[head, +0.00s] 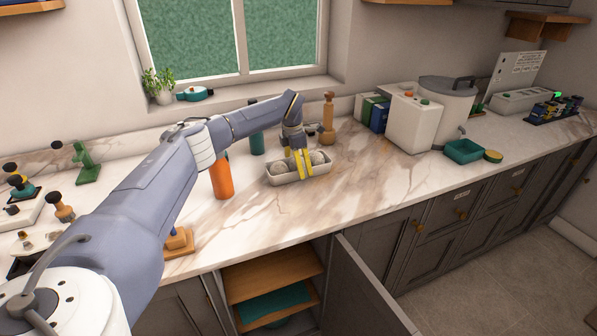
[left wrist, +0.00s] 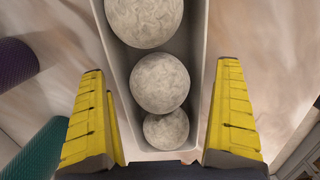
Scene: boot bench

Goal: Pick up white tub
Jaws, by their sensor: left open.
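A long white tub (head: 284,179) stands on the marble counter, with grey speckled balls in it. In the left wrist view the tub (left wrist: 119,72) runs up the picture, holding three visible balls (left wrist: 160,82); its far end is cut off. My left gripper (head: 300,163) points down at the tub with its yellow fingers apart. In the left wrist view, the fingers of the left gripper (left wrist: 163,70) lie on either side of the tub's long walls, with small gaps showing. Whether the fingertips reach below the rim is hard to tell. My right gripper is not in view.
An orange bottle (head: 222,177) and a dark teal bottle (head: 257,143) stand left of the tub. A wooden peg-shaped object (head: 328,118) stands behind it. A white box (head: 412,122) and teal tray (head: 464,151) are right. A cabinet door (head: 365,285) hangs open below.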

